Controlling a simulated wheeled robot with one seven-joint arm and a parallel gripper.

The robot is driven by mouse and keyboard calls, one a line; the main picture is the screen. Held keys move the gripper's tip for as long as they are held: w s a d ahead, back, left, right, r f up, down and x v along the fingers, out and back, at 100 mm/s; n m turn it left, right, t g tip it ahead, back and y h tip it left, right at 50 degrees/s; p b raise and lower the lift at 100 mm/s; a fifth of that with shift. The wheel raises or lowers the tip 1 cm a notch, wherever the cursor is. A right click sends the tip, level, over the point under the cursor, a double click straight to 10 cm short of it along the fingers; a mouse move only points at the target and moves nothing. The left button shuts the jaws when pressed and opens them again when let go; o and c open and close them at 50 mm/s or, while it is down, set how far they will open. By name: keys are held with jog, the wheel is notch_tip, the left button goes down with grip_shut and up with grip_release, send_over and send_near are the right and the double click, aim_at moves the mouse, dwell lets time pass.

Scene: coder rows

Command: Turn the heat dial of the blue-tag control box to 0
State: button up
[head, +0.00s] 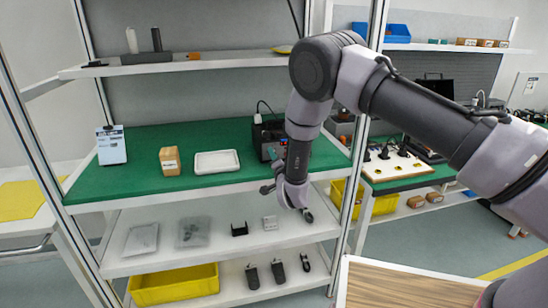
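A black box (262,135) with a cable on top stands at the right end of the green shelf top. Part of its front shows small coloured marks, too small to read. My arm covers its right side, and I cannot make out a heat dial or its setting. A blue tag cannot be told for sure. My gripper (268,186) is low in front of this box, near the green shelf's front edge. Its fingers are small and partly merged with the wrist, so I cannot tell whether they are open or touching anything.
A light blue device (112,146), a cardboard box (170,161) and a white tray (217,162) stand left on the green shelf. A rack post (358,150) rises just right of my forearm. Lower shelves hold bags, small parts and a yellow bin (175,285).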

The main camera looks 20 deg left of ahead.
grip_shut()
